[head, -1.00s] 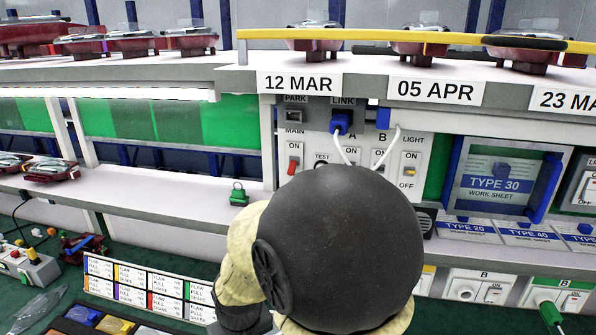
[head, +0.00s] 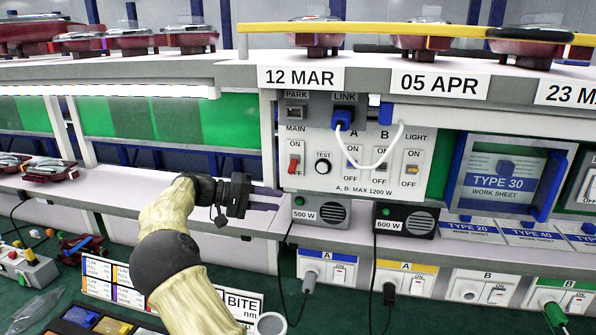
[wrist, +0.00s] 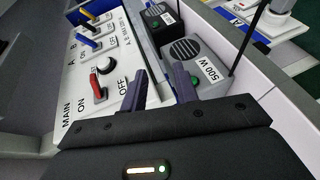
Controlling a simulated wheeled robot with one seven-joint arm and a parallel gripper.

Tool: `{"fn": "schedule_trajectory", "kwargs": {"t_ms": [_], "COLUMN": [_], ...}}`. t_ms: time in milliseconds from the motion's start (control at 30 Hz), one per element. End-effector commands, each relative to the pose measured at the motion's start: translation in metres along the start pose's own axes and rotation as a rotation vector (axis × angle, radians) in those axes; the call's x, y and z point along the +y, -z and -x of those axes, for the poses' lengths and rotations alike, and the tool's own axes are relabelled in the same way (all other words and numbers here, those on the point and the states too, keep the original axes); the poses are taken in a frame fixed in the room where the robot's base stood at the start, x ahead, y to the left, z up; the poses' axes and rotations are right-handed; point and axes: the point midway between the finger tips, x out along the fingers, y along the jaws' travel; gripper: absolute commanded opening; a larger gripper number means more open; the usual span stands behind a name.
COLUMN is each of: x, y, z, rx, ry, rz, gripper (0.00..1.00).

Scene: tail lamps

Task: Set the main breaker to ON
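The main breaker is a red lever (head: 294,164) under the MAIN label on the white switch panel (head: 336,186), with ON printed above and OFF below. In the wrist view the red lever (wrist: 98,86) shows between ON and OFF; I cannot tell its position surely. My gripper (head: 268,200) is in front of the shelf, below and left of the lever, apart from it. In the wrist view my gripper (wrist: 160,72) has its two dark fingers spread with nothing between them; the lever lies left of them.
A TEST button (head: 323,168) and the A, B and LIGHT switches are right of the lever. A white cable (head: 380,158) loops from the blue LINK plug (head: 342,117). The 500 W box (head: 320,211) and 600 W box (head: 405,220) sit below the panel.

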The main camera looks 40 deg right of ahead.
Motion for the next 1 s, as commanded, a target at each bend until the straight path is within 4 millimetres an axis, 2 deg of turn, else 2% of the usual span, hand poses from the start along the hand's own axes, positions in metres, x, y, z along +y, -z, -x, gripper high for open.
{"fn": "schedule_trajectory", "kwargs": {"t_ms": [33,200,333,733,1000], "x": [0.007,0.029,0.034,0.035,0.044], "y": [0.006,0.004,-0.001,-0.002,-0.002], "z": [0.022,0.085,0.109,0.11,0.092], "rx": [0.016,0.05,0.066,0.066,0.065], "ry": [-0.092,-0.322,-0.394,-0.4,-0.4], "rz": [-0.051,-0.22,-0.286,-0.293,-0.292], "gripper": [0.3,0.3,0.3,0.3,0.3]}}
